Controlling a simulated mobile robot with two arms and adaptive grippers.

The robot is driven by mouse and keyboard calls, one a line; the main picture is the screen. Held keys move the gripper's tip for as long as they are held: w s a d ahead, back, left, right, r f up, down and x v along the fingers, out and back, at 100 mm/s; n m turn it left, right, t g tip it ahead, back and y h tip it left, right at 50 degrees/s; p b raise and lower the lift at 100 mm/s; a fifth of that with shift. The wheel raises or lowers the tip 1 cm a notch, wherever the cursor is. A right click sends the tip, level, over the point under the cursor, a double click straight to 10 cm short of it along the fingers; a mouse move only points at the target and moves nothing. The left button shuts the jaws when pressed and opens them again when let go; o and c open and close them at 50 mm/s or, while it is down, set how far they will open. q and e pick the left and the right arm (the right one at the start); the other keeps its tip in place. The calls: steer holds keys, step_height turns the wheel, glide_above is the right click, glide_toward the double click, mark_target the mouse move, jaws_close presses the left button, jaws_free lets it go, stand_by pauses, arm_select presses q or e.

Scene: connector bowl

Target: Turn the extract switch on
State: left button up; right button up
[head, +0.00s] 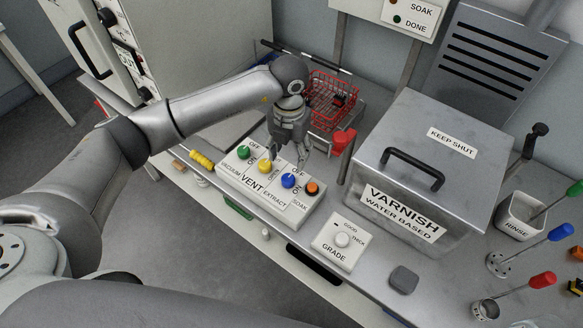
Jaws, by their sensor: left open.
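A white switch panel (262,197) sits along the front of the bench. Its extract switch (288,181) has a blue knob, with OFF and ON labels beside it. A yellow vent knob (265,167) and a green vacuum knob (243,153) are to its left, and an orange soak button (312,188) is to its right. My left gripper (288,155) is open, pointing down just above and behind the yellow and blue knobs. It appears to hold nothing; contact with a knob cannot be told. My right gripper is out of view.
A red wire basket (333,100) stands behind the gripper, with a red-topped post (342,142) to its right. A lidded varnish tank (428,160) fills the bench right of that. A grade dial box (339,242) sits right of the panel.

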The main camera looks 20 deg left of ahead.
arm_select(q)
steer(key=p, duration=0.2)
glide_above(289, 176)
steer(key=f, duration=0.4)
steer(key=shift+s+f, duration=0.1)
steer(key=shift+s, duration=0.2)
steer(key=f, duration=0.4)
steer(key=shift+w, duration=0.2)
steer(key=shift+w+f, duration=0.1)
steer(key=shift+f, duration=0.4)
steer(key=c, duration=1)
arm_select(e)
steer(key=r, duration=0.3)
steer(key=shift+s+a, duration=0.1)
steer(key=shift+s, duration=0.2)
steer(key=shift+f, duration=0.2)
